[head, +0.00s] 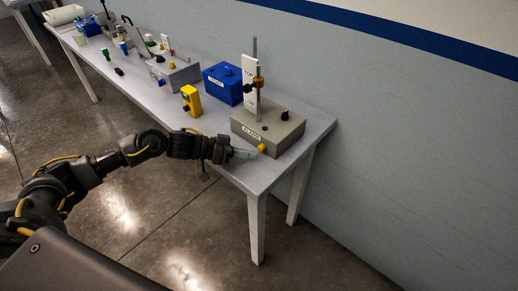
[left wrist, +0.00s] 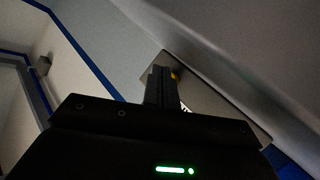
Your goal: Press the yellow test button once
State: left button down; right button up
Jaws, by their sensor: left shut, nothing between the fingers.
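The yellow test button (head: 262,148) is on the front face of a grey box (head: 284,134) at the right end of the table in the head view. The box carries an upright rod with a white plate and a dark knob on top. My left gripper (head: 253,154) is shut and empty, its tips just left of the button. I cannot tell whether they touch it. In the left wrist view the shut fingers (left wrist: 161,85) point at the grey box (left wrist: 205,90), and a small bit of the yellow button (left wrist: 174,75) shows beside them. My right gripper is not in view.
A yellow device (head: 191,100) and a blue box (head: 223,83) stand left of the grey box on the long table (head: 160,103). More equipment and small bottles stand farther along. A wall (head: 400,120) runs behind. The table's front edge lies beneath my left gripper.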

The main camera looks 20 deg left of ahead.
pick_arm(q)
jog(key=shift+w, duration=0.15)
jog(key=shift+w+d+r+p, duration=0.1)
jog(key=shift+w+d+p, duration=0.05)
jog(key=shift+w+p, duration=0.15)
jog(key=shift+w+d, duration=0.2)
jog(key=shift+w, duration=0.2)
dwell(0.9)
jog(key=shift+s, duration=0.1)
dwell(0.3)
jog(key=shift+s+a+p, duration=0.35)
jog(key=shift+s+p, duration=0.4)
jog(key=shift+p, duration=0.1)
